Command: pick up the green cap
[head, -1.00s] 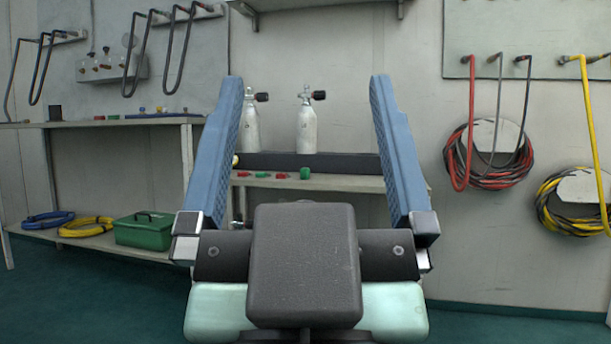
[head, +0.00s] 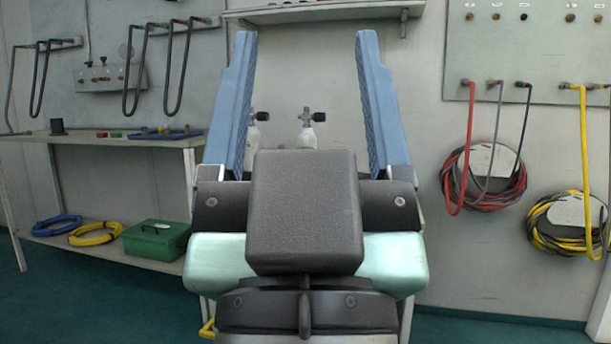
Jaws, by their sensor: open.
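My gripper (head: 306,42) is open and empty, its two blue fingers spread wide and pointing up and away. The green cap on the middle bench is not visible now; the dark body of my gripper covers that bench top. A second earlier it showed there beside small red pieces. Two pale cylinders with black valve knobs, one on the left (head: 252,134) and one on the right (head: 307,135), show between the fingers, their lower parts hidden.
The left bench (head: 160,142) holds small parts and a blue tray. Below it are a blue hose coil (head: 56,226), a yellow coil (head: 95,234) and a green box (head: 156,240). A wall shelf (head: 330,14) overhangs above the fingers. Hose coils hang at right.

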